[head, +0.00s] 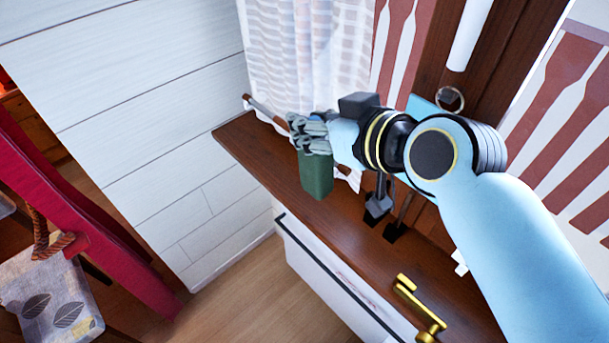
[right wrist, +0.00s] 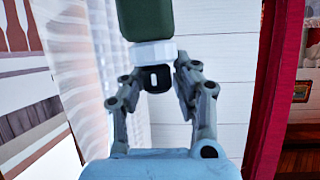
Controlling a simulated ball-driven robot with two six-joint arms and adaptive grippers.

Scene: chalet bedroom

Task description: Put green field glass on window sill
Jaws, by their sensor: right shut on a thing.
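The green field glass (head: 316,175) is in my right gripper (head: 308,135), at the wooden window sill (head: 355,235). Its green body hangs below the fingers in the head view, over the left part of the sill. I cannot tell whether it touches the sill. In the right wrist view the field glass (right wrist: 145,18) shows as a dark green body with a pale band, between the two fingers of my right gripper (right wrist: 160,80). The gripper is shut on it. My left gripper is not in view.
A brass handle (head: 420,305) and dark metal fittings (head: 378,205) are at the sill to the right. White plank wall (head: 140,100) stands left.

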